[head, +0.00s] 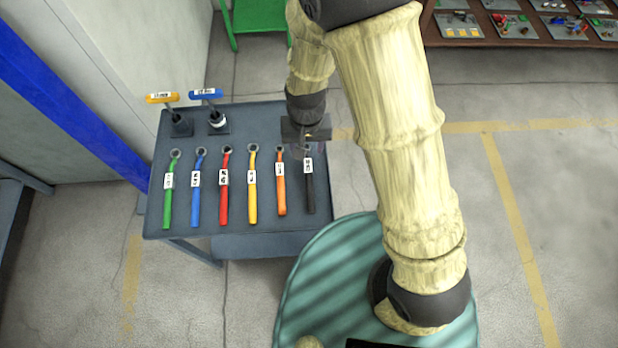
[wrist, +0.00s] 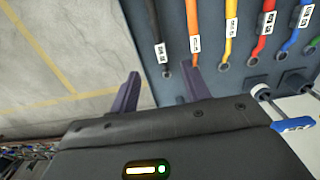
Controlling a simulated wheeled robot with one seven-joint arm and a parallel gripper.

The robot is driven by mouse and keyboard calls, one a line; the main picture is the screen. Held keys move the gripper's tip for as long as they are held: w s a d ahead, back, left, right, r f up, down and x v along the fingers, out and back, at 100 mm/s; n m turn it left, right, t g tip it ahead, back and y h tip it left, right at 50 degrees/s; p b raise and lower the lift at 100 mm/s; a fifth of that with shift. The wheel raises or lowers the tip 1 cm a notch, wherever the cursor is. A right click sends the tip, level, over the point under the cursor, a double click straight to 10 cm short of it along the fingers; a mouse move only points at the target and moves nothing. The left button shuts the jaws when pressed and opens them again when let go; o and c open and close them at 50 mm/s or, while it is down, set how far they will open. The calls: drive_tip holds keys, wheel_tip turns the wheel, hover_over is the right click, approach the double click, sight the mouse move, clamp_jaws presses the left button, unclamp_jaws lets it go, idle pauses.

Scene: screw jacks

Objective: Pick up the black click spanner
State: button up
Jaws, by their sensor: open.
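The black click spanner (head: 310,190) lies at the right end of a row of coloured spanners on the grey table, with a white label on its handle. My gripper (head: 306,147) is over the far end of this spanner and partly hides it. In the wrist view my gripper (wrist: 160,72) is open, with two dark purple fingers and nothing held. The black spanner (wrist: 153,25) runs down from the top edge there, its ring end appearing between the fingertips. The gap in height between fingers and spanner cannot be told.
The orange spanner (head: 281,190) lies closest on the left, followed by the yellow spanner (head: 253,200) and several others. Two upright T-handled tools, yellow (head: 162,97) and blue (head: 206,94), stand at the table's back left. Floor is clear to the table's right.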

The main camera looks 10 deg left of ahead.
drive_tip(key=p, duration=0.1)
hover_over(309, 177)
drive_tip(key=f, duration=1.2)
drive_tip(key=shift+a+f, duration=0.1)
drive_tip(key=shift+a, duration=0.15)
drive_tip(key=shift+s+d+f+p, duration=0.1)
drive_tip(key=shift+d+f+p, duration=0.1)
drive_tip(key=shift+f+p, duration=0.75)
drive_tip(key=shift+f, duration=1.65)
clamp_jaws()
